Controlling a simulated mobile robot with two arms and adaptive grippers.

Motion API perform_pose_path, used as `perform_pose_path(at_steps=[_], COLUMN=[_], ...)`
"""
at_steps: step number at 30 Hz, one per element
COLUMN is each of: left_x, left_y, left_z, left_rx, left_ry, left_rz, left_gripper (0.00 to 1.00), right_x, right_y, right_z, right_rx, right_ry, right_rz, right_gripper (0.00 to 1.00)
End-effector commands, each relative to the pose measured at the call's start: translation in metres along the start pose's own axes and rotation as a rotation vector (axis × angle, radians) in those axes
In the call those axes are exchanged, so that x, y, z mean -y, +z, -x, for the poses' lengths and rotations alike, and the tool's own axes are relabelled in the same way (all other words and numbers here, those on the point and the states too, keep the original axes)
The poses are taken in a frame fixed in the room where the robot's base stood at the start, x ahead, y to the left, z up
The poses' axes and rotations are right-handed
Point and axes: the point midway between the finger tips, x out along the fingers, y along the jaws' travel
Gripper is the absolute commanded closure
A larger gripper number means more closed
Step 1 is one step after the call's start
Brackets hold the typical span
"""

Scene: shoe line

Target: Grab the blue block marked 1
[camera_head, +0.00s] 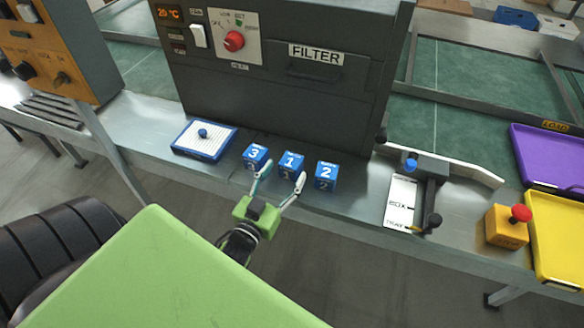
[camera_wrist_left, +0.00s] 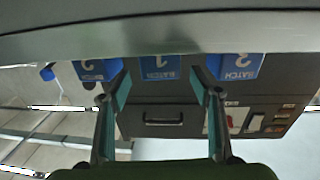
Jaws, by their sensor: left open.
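The blue block marked 1 (camera_head: 290,161) stands on the metal ledge between the blue block marked 3 (camera_head: 255,156) and the blue block marked 2 (camera_head: 326,174). My left gripper (camera_head: 283,174) is open at the front of block 1, with one finger toward block 3 and the other toward block 2. In the left wrist view, which is upside down, block 1 (camera_wrist_left: 160,68) shows in the gap between the open fingers (camera_wrist_left: 160,82). I cannot tell whether the fingertips reach past its front face. My right gripper is not in view.
The dark filter machine (camera_head: 280,100) stands behind the blocks. A blue-edged tray (camera_head: 204,153) with a blue knob lies left. A white plate with a clamp (camera_head: 402,203), a yellow box with a red button (camera_head: 507,228) and yellow (camera_head: 560,235) and purple (camera_head: 550,160) trays are right.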

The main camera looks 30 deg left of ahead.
Motion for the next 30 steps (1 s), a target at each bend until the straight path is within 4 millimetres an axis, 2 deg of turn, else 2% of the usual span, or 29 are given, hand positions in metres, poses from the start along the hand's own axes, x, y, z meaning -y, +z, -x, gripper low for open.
perform_pose_path(at_steps=[4, 12, 20, 21, 24, 26, 30], left_x=[0.000, 0.000, 0.001, 0.001, 0.001, 0.001, 0.000], left_y=[0.001, 0.001, 0.000, 0.000, 0.000, 0.000, 0.000], left_z=[-0.014, -0.050, -0.053, -0.053, -0.053, -0.053, -0.053], left_rx=[-0.003, -0.001, 0.001, 0.001, 0.001, 0.001, -0.001], left_ry=[0.001, 0.001, 0.000, 0.000, 0.000, 0.000, 0.001], left_rz=[0.001, 0.001, 0.002, 0.002, 0.002, 0.002, 0.002], left_gripper=[0.42, 0.42, 0.42, 0.47, 0.73, 0.86, 0.86], right_x=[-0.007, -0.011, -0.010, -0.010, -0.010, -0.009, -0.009], right_y=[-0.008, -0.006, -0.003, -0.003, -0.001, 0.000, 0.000], right_z=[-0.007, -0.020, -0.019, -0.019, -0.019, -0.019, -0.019], right_rx=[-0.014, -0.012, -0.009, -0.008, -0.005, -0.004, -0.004], right_ry=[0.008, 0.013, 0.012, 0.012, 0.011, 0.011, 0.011], right_rz=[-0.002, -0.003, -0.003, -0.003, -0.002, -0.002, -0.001], right_gripper=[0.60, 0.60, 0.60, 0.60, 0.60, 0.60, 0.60])
